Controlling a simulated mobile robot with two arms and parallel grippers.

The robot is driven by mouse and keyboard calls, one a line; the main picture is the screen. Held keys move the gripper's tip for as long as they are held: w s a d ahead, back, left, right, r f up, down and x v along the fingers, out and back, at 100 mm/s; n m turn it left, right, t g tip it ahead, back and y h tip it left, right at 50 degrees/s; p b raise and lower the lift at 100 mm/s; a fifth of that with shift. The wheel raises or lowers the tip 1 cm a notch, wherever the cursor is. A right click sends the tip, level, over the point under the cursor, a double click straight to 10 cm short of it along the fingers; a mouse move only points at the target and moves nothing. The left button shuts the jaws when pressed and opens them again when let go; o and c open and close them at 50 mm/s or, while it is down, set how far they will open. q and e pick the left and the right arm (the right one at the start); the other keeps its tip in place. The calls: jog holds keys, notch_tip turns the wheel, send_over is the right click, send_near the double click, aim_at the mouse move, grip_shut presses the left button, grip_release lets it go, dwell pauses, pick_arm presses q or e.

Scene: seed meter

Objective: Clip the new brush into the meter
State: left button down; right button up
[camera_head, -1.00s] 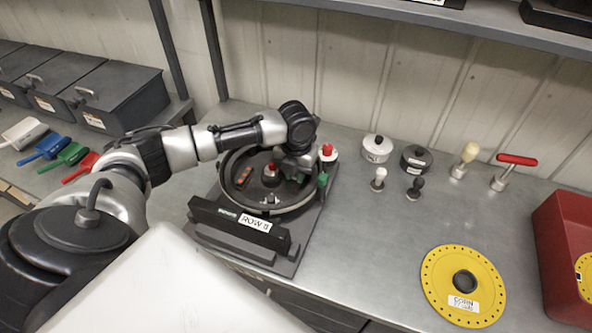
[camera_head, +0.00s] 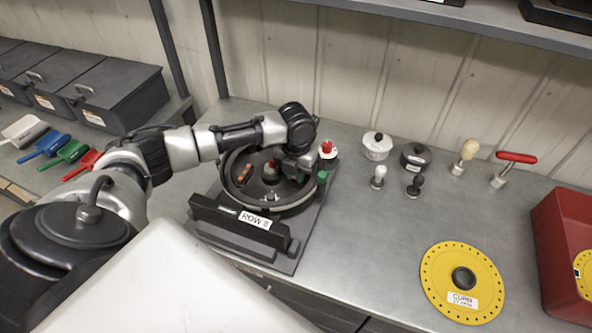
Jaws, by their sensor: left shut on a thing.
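The seed meter (camera_head: 233,203) is a round dark open housing on a grey base plate, with a "ROW 8" label (camera_head: 255,220) on its front bar. A red-topped hub (camera_head: 269,168) stands in its middle, and a brown-orange piece (camera_head: 247,174) lies inside at the left. My left gripper (camera_head: 297,172) points down into the right part of the housing. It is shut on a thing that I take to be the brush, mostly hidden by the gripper. I cannot tell whether the brush touches its seat. My right gripper is out of view.
A red knob (camera_head: 327,149) and a green part (camera_head: 322,176) sit at the housing's right edge. White and black pots (camera_head: 377,146), small knobs and a red T-handle (camera_head: 516,158) stand behind. A yellow disc (camera_head: 462,290) and a red bin (camera_head: 560,250) are at the right.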

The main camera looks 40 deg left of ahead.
pick_arm(q)
jog(key=shift+p, duration=0.3)
dwell(0.5)
jog(key=shift+f, duration=0.8)
dwell(1.0)
jog(key=shift+f, duration=0.2)
dwell(0.7)
jog(key=shift+s+p, duration=0.1)
jog(key=shift+p, duration=0.25)
jog(key=shift+d+f, duration=0.1)
jog(key=shift+f, duration=0.1)
jog(key=c, duration=1)
grip_release()
jog(key=shift+d, duration=0.1)
jog(key=shift+s, duration=0.1)
jog(key=shift+a, duration=0.25)
